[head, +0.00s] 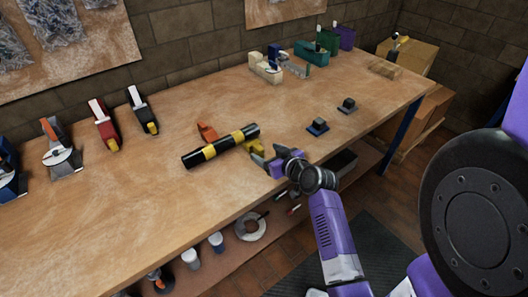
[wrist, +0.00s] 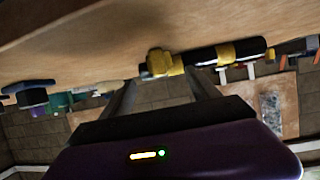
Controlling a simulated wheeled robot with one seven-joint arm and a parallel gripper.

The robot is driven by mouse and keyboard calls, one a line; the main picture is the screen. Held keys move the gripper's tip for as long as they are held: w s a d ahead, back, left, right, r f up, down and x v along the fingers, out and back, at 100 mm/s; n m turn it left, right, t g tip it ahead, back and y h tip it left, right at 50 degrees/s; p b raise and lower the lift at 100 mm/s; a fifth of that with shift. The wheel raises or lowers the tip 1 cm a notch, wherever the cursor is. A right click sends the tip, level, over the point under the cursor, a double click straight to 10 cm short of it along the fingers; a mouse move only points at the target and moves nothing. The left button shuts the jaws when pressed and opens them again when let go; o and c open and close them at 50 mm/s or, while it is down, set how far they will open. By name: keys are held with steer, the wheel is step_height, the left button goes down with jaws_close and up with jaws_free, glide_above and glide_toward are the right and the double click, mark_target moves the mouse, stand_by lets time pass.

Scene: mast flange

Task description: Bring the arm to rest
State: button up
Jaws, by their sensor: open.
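A black cylinder with yellow bands (head: 221,147) lies on the workbench (head: 200,105). A small yellow piece (head: 253,146) is at its near right side; it also shows in the wrist view (wrist: 160,63). My gripper (head: 266,160) is low over the bench's front edge, just right of the yellow piece. In the wrist view my gripper (wrist: 163,88) has its two fingers apart with nothing clearly held between them. The yellow piece appears beyond the fingertips; whether they touch it I cannot tell. My purple arm reaches in from the lower right.
An orange clamp-like tool (head: 207,131) is behind the cylinder. Two small dark blocks on bases (head: 318,126) (head: 347,105) stand to the right. Several tools line the back and left. A lower shelf holds cups (head: 191,259) and a tape roll (head: 250,227). The bench's front left is clear.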

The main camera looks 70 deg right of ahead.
stand_by(0.5)
steer(key=shift+d+r+m+h, duration=0.2)
steer(key=shift+d+m+h, duration=0.1)
steer(key=shift+m, duration=0.1)
step_height(320, 180, up, 4)
steer(key=s+d+m+h, duration=0.2)
steer(key=s+a+r+n+t+y, duration=0.1)
steer(key=s+a+r, duration=0.1)
steer(key=a, duration=0.8)
steer(key=s+a+r+n+t+y, duration=0.1)
steer(key=s+a+r+t, duration=0.1)
steer(key=a, duration=0.8)
steer(key=s+a+r+n+t+y, duration=0.1)
steer(key=s+a+r+n, duration=0.15)
steer(key=a, duration=0.75)
steer(key=s+a+n+y, duration=0.5)
steer(key=s+a+y, duration=0.2)
steer(key=s+a, duration=0.2)
steer(key=a, duration=0.2)
steer(key=shift+s+a+f, duration=0.2)
steer(key=shift+a+f, duration=0.2)
